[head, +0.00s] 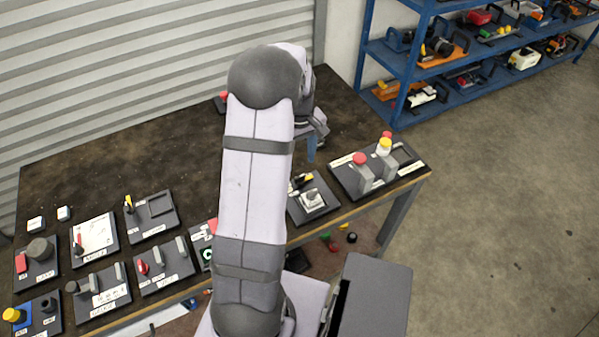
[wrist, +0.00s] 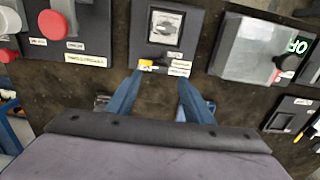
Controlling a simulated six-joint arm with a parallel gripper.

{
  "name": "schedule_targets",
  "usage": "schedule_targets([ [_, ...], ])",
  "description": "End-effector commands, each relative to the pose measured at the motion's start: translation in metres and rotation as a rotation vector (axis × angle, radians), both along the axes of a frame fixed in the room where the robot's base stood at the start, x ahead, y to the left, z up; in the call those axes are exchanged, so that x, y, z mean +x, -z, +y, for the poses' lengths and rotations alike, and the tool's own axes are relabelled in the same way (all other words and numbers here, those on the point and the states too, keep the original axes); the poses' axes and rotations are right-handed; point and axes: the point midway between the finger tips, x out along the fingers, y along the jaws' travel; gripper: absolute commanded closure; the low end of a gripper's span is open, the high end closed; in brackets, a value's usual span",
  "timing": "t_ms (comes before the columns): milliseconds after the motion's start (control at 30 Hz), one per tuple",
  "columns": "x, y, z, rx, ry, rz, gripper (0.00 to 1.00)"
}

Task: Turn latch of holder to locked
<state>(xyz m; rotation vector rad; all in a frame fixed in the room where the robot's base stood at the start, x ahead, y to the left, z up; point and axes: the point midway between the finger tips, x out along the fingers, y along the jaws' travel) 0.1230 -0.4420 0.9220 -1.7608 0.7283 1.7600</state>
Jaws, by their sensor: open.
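A dark board (wrist: 142,45) lies ahead of my gripper in the wrist view. The lever looks like a latch, but the labels are too blurred to read. The same board (head: 295,214) shows in the head view right of my arm, with the lever (head: 301,181) behind the knob. My gripper (wrist: 162,78) is open and empty, its blue fingers apart. The left fingertip appears close to the lever; contact cannot be told.
A board (head: 341,176) with a red button (head: 360,159) and a yellow-topped post stands to the right. A grey box (wrist: 245,48) with a green display and red lever is on the other side. Several more boards fill the table's left.

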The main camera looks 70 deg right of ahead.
Motion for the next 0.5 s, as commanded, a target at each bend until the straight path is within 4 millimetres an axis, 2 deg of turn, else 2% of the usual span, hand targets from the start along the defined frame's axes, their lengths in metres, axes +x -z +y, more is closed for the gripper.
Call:
schedule_targets([
  [267,0.0,0.01,0.0,0.003,0.001,0.0,0.53],
  [500,0.0,0.038,0.001,0.005,0.001,0.001,0.53],
])
